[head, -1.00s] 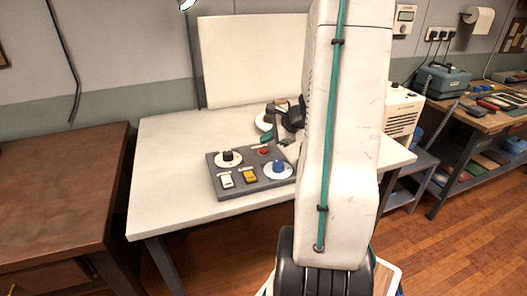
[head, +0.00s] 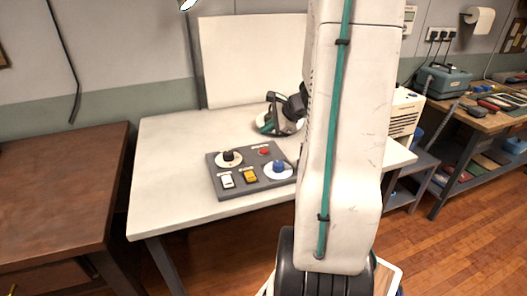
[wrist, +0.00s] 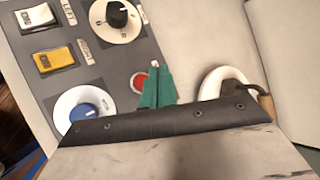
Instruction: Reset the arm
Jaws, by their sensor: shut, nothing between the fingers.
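My gripper (head: 266,125) is above the white table, behind the control panel in the head view. In the wrist view its green fingers (wrist: 156,88) are together with nothing between them. The grey control panel (head: 240,188) lies on the table. It has a black knob (head: 228,156), a blue knob (head: 279,166), a red button (head: 264,151), a white switch (head: 227,181) and a yellow switch (head: 250,176). In the wrist view the finger tips overlap the edge of the red button (wrist: 139,83); contact cannot be told. My upper arm hides the table's right part.
A white ring-shaped object with a wooden part (wrist: 211,84) is right of the fingers in the wrist view. A brown desk (head: 60,190) stands at left. A workbench with tools (head: 490,105) and a white vented box (head: 405,112) are at right. The table's left side (head: 165,165) is clear.

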